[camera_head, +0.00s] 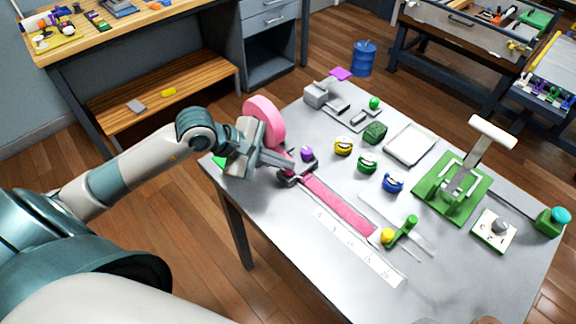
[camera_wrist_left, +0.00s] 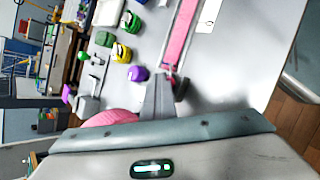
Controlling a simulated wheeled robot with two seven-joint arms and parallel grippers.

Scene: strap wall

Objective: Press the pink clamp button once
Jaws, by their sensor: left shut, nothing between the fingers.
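My left gripper (camera_head: 290,164) is shut and empty, its fingertips just above a dark clamp (camera_head: 298,176) at the strap's near end. In the left wrist view the shut fingers (camera_wrist_left: 158,82) point toward the strap, with the clamp (camera_wrist_left: 180,88) close by on the right. A purple knob (camera_head: 306,153) stands just beyond the fingertips; it also shows in the wrist view (camera_wrist_left: 138,74). The pink strap (camera_head: 338,204) runs from the clamp across the table. I cannot make out a separate pink button; the gripper may hide it.
A pink strap roll (camera_head: 264,120) stands behind my gripper. Yellow (camera_head: 343,146), green (camera_head: 367,163) and blue (camera_head: 392,182) knobs stand to the right. A green lever press (camera_head: 450,185), a white tray (camera_head: 411,144) and a ruler strip (camera_head: 355,248) are on the grey table (camera_head: 290,240).

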